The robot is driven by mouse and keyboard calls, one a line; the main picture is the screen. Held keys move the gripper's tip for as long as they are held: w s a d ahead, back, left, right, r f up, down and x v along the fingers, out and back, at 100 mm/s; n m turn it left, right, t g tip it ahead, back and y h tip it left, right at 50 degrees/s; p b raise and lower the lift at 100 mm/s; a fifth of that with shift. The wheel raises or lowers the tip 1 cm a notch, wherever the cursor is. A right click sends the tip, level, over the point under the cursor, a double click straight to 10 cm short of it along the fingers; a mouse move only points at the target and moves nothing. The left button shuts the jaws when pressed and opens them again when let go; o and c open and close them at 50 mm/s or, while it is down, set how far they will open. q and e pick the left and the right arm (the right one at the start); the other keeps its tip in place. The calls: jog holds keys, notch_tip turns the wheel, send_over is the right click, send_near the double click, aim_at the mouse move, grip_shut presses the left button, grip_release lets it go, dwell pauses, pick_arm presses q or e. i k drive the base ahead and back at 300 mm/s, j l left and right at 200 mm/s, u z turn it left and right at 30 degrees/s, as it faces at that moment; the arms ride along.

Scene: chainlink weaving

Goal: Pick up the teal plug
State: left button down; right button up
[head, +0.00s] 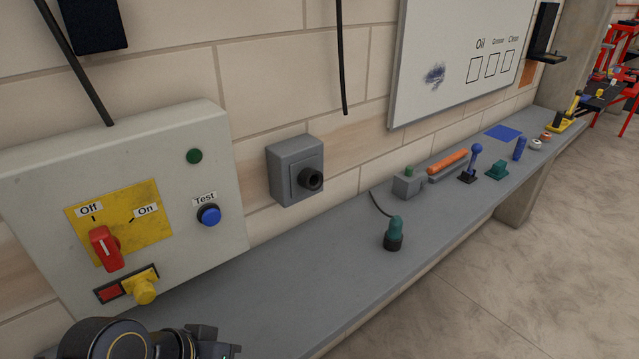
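The teal plug (395,231) stands upright on the grey shelf (310,265), its dark base down and its teal body up. A dark cable runs on the shelf behind it. A grey wall socket (297,171) with a round black opening is on the wall to the left of the plug. Part of my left arm shows at the bottom left edge, well away from the plug, with what looks like my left gripper (208,342) cut off by the frame. Its fingers cannot be made out. My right gripper is not in view.
A control box (225,250) with a red switch (105,248) and blue button (209,215) is at left. Right of the plug stand a small grey box (407,188), an orange cylinder (447,161) and a blue-topped joystick (475,160). The shelf left of the plug is clear.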

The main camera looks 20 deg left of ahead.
aim_at(394, 229)
jog(key=i+l, duration=0.3)
jog(key=l, duration=0.15)
jog(key=i+l, duration=0.35)
jog(key=i+l+u, duration=0.1)
jog(key=u, duration=0.35)
jog(key=l+u, duration=0.2)
jog(key=u, duration=0.2)
jog(key=l+u, duration=0.2)
jog(key=u, duration=0.25)
jog(key=l+u, duration=0.2)
jog(key=u, duration=0.75)
